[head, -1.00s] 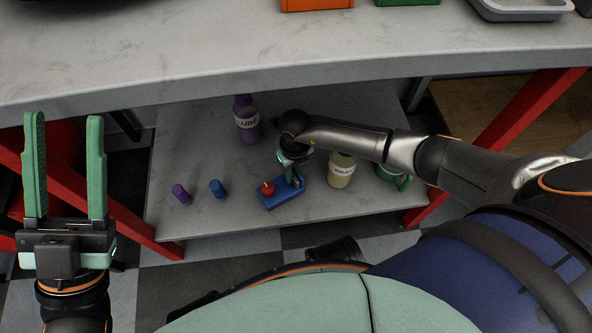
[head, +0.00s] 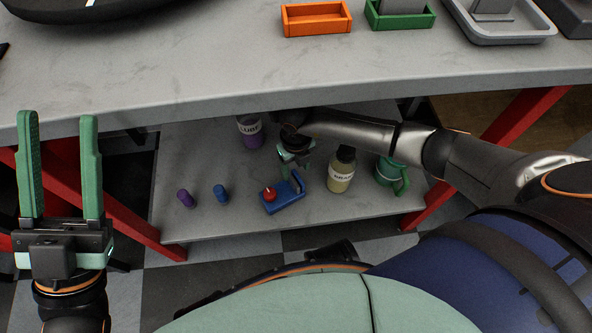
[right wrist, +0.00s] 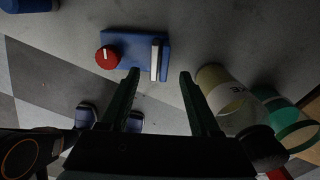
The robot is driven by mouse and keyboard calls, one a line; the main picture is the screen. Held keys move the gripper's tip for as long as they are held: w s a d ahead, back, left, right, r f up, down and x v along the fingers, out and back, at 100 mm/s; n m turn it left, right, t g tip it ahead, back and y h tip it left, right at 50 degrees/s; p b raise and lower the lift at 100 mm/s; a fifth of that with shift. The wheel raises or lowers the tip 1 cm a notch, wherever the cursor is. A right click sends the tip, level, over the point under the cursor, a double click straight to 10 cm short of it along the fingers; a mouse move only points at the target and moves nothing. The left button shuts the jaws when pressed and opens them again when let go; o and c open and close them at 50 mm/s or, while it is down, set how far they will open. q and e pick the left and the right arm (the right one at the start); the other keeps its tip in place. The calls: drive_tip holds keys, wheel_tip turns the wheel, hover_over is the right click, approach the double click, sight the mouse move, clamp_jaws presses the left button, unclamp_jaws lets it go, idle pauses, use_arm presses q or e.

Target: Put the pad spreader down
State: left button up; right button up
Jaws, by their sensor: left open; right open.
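The pad spreader, a blue block with a red knob and an upright plate, lies on the grey lower shelf in the head view (head: 286,196). It also shows in the right wrist view (right wrist: 132,42). My right gripper (head: 297,160) is open just above and behind it in the head view. In the right wrist view, the open fingers (right wrist: 160,73) point at the spreader's pale plate, with nothing held between them. My left gripper (head: 60,160) is open and empty, upright at the left, away from the shelf.
On the lower shelf (head: 235,228) stand a purple bottle (head: 250,132), a yellowish bottle (head: 341,172), a green mug (head: 388,172), a purple cylinder (head: 185,198) and a blue cylinder (head: 220,194).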

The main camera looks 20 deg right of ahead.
use_arm(q)
drive_tip(key=r+p, duration=0.2)
drive_tip(key=r, duration=0.1)
drive_tip(key=shift+s+a+r, duration=0.15)
drive_tip(key=shift+a+r, duration=0.05)
drive_tip(key=shift+r, duration=0.05)
use_arm(e)
wheel_tip(320, 180, up, 6)
drive_tip(key=shift+r, duration=0.1)
idle(1.1)
